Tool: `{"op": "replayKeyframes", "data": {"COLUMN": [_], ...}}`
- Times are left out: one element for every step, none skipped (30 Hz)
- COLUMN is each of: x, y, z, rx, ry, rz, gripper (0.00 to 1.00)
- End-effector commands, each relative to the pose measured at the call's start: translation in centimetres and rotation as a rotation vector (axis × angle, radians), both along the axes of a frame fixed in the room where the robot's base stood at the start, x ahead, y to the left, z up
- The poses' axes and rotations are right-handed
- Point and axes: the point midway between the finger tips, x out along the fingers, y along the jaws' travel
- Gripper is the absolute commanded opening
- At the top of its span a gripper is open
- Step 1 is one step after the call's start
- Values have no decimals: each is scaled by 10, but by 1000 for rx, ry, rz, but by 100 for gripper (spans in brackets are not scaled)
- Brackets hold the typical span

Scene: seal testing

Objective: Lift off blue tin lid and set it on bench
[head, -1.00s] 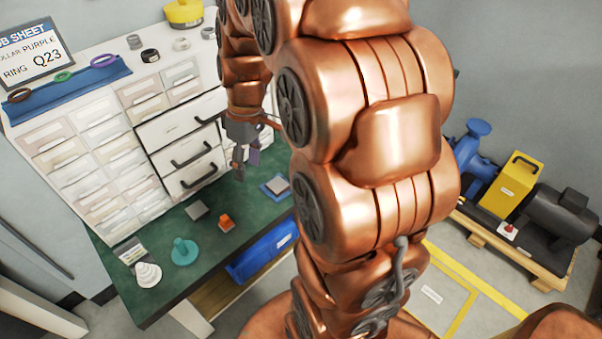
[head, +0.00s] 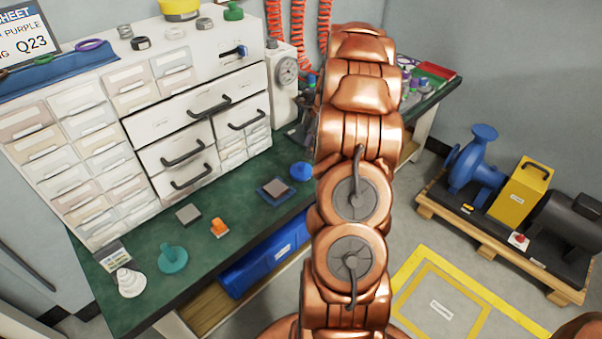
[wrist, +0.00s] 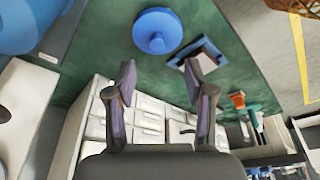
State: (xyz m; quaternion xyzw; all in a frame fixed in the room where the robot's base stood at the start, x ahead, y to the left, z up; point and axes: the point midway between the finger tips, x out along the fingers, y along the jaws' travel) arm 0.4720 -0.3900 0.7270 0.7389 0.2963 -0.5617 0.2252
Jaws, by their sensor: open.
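A round blue lid with a knob on top (wrist: 156,31) lies on the green bench and shows near the top of the wrist view. It also shows in the head view (head: 300,171), close to the bench's front edge and left of my arm. Whether a tin is under it is hard to tell. My gripper (wrist: 160,74) is open and empty. Its two fingers are spread below the lid in the wrist picture, apart from it. In the head view my gripper is hidden behind my arm.
A blue-edged pad with a grey plate (wrist: 204,55) lies beside the lid. An orange piece (head: 219,228), a teal knobbed piece (head: 173,258) and a white stacked cone (head: 130,283) stand further left on the bench (head: 150,229). A white drawer cabinet (head: 226,64) stands behind.

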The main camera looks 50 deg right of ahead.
Motion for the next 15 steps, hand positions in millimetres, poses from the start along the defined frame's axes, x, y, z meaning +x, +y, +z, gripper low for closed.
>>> {"op": "replayKeyframes", "data": {"x": [0, 1, 1, 2, 2, 3, 3, 4, 5, 5, 6, 8, 9, 11, 13], "y": [-1, -1, 0, 0, 1, 2, 3, 4, 4, 5, 5, 6, 7, 7, 8], "z": [-4, -7, -10, -13, -17, -21, -23, -25, -28, -30, -33, -37, -41, -45, -49], "rx": [1, 1, 1, 0, 1, 2, 2, 3, 3, 3, 3, 3, 3, 1, 0], "ry": [0, 0, 0, 0, 1, 2, 2, 2, 2, 2, 2, 4, 4, 3, 1], "rz": [1, 1, 2, 2, 2, 2, 2, 2, 2, 2, 2, 2, 1, 1, 0], "gripper": [53, 53, 53, 53, 53, 53, 53, 53, 53, 53, 53, 53, 53, 53, 53]}}
